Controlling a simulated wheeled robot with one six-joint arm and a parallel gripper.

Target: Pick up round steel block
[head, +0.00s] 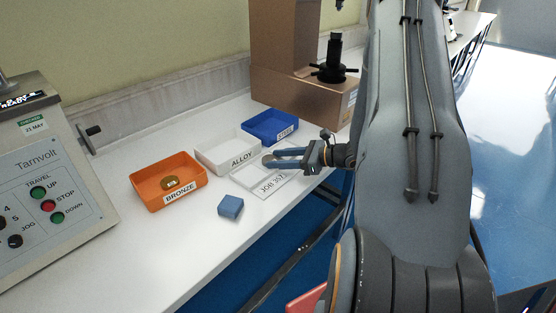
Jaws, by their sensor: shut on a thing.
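My gripper (272,157) reaches left from my arm, with its blue-grey fingers low over the white JOB tray (262,191). It is shut on a small round grey block, the round steel block (267,159), at the fingertips. The fingers hide part of the block. I cannot tell whether the block touches the tray or is clear of it.
An orange BRONZE tray (152,193) holds a round bronze piece (168,184). A white ALLOY tray (212,160) and a blue STEEL tray (262,120) stand behind. A blue block (231,206) lies in front. A brown tester (285,75) and a grey control panel (45,170) flank the bench.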

